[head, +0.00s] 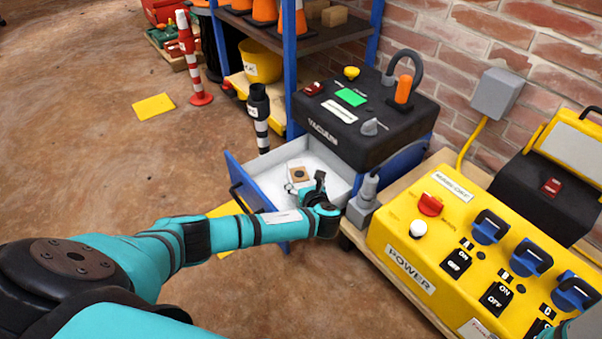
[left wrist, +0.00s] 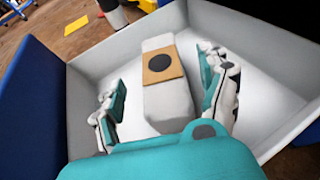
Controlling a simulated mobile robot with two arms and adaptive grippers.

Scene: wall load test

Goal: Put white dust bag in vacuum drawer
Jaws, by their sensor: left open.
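The white dust bag (left wrist: 168,98), a white block with a brown card collar and a dark round hole, lies inside the pulled-out vacuum drawer (left wrist: 92,110). In the head view its brown collar (head: 299,174) shows in the drawer (head: 236,172), which has white inside and a blue front. The black vacuum (head: 345,120) sits behind and above the drawer. My left gripper (head: 305,185) is over the drawer. In the left wrist view its fingers (left wrist: 162,82) are open, one on each side of the bag, with visible gaps. My right gripper is not in view.
A yellow power box (head: 410,245) with switches stands right of the vacuum. A blue-framed shelf with cones (head: 264,12) stands behind. A black-and-white post (head: 260,115) is close behind the drawer. The brown floor at left is mostly clear.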

